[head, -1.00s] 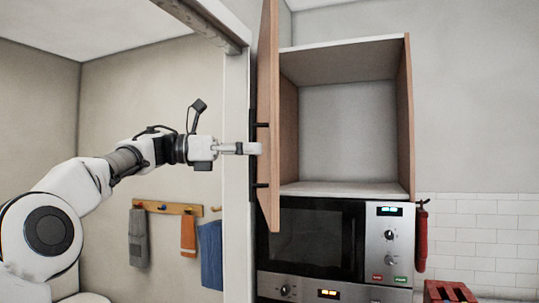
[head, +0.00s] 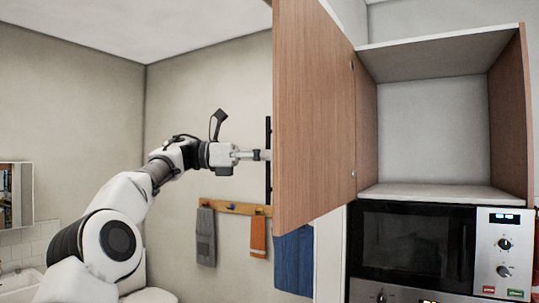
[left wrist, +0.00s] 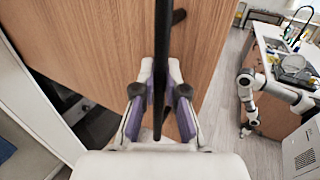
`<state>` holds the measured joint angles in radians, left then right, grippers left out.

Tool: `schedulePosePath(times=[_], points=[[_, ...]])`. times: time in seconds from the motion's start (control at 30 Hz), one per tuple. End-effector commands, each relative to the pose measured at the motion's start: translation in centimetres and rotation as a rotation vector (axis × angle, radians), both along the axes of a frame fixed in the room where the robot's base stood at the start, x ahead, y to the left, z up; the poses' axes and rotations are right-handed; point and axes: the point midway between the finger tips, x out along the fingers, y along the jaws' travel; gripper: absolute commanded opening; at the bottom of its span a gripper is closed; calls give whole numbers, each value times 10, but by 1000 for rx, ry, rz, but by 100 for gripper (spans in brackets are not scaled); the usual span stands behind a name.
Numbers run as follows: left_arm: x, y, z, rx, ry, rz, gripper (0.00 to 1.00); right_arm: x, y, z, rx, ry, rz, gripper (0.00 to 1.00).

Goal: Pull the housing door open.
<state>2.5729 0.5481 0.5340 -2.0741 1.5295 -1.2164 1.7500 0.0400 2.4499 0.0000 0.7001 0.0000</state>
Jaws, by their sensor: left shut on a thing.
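The wooden housing door (head: 312,120) stands wide open, swung out to the left of the open housing (head: 435,110), with its inner face visible in the head view. Its long black bar handle (head: 268,178) is on the far face, partly hidden by the door edge. My left gripper (head: 262,155) is shut on the handle. In the left wrist view, the gripper's fingers (left wrist: 161,85) stand on either side of the handle (left wrist: 162,40), against the door's outer face (left wrist: 100,40). My right gripper (left wrist: 248,130) hangs small and distant at the right there; its jaws are unclear.
The housing is empty. A microwave (head: 410,240) sits below it. Towels (head: 206,235) hang from a wall rack at the left. A counter with a sink and dishes (left wrist: 290,65) stands beyond open floor (left wrist: 222,95) in the left wrist view.

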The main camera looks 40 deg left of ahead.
Motion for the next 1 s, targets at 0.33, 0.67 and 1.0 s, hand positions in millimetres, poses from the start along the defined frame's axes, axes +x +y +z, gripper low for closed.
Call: schedulePosePath(times=[0.33, 0.67, 1.0], points=[[0, 0, -1, 2, 1, 0, 21, 0, 0, 0, 0, 0, 0, 40], [0, 0, 1, 1, -1, 0, 37, 0, 0, 0, 0, 0, 0, 40], [-27, 48, -1, 1, -3, 5, 37, 0, 0, 0, 0, 0, 0, 40]])
